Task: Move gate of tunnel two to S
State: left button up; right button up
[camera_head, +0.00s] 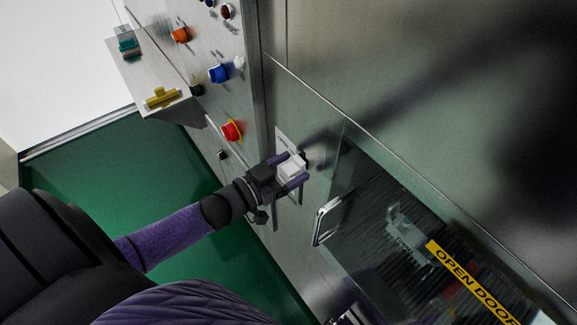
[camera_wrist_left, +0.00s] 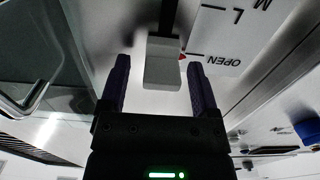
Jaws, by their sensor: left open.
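The gate handle is a pale grey block (camera_head: 291,168) on a slotted plate on the washer's front. It also shows in the left wrist view (camera_wrist_left: 163,64), on a stem in a dark slot. A small red pointer beside it is near the line marked OPEN; the letters L and M are farther along the scale (camera_wrist_left: 228,40). No S is readable. My left gripper (camera_head: 293,169) is open, with one finger on each side of the block. In the left wrist view, gaps show between the fingers (camera_wrist_left: 159,82) and the block. My right gripper is not in view.
A glass door with a metal handle (camera_head: 325,222) and a yellow OPEN DOOR label (camera_head: 470,287) is right of the gate handle. A red knob (camera_head: 231,130) and a blue knob (camera_head: 218,73) stick out on the left panel. A shelf (camera_head: 145,75) juts out at upper left.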

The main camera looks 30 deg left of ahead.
pick_arm(q)
jog(key=shift+w, duration=0.1)
grip_shut()
jog(key=shift+f, duration=0.1)
dwell(1.2)
